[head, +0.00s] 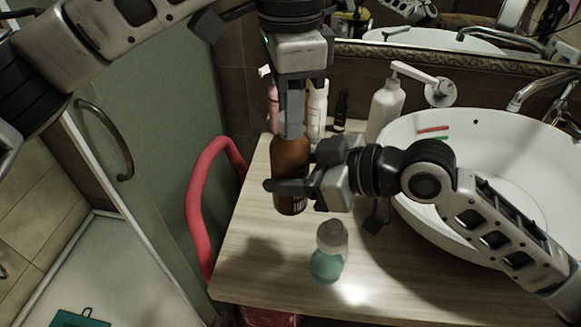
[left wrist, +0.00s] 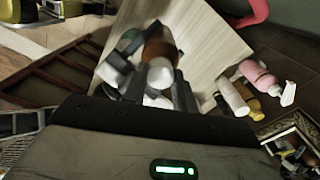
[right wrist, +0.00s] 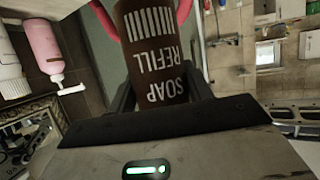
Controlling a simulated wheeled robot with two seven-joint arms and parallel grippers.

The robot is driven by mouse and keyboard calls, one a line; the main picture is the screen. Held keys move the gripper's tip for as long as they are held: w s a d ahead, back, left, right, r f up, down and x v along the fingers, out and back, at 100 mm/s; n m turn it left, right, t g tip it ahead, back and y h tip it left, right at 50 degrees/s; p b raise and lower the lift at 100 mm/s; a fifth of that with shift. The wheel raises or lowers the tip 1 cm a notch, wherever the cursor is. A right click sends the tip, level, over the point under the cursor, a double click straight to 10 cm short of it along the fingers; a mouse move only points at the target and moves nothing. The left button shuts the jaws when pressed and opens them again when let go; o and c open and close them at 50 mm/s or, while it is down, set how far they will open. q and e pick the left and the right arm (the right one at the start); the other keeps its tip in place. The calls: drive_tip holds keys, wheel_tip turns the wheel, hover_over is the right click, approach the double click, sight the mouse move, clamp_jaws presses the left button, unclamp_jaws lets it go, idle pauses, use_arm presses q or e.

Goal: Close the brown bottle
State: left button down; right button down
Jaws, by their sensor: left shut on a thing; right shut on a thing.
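The brown bottle (head: 290,158) stands upright over the left part of the wooden counter; in the right wrist view its label reads "SOAP REFILL" (right wrist: 158,45). My right gripper (head: 290,184) is shut around its lower body from the right. My left gripper (head: 290,122) points straight down over the bottle's top. In the left wrist view it is shut on a white cap (left wrist: 160,74), with the brown bottle (left wrist: 161,46) directly beyond. The left fingers hide the bottle's neck in the head view, so I cannot tell whether the cap touches it.
A clear bottle with teal liquid (head: 328,255) stands in front on the counter (head: 255,255). A white pump dispenser (head: 385,105), a pink bottle (right wrist: 45,45) and other small bottles stand at the back. The white basin (head: 400,135) is right; a red rail (head: 195,200) is left.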

use_arm(q)
drive_tip(key=m, duration=0.9)
drive_tip(key=c, duration=1.1)
unclamp_jaws()
drive_tip(key=shift+r, duration=2.25)
drive_tip(key=shift+c, duration=0.4)
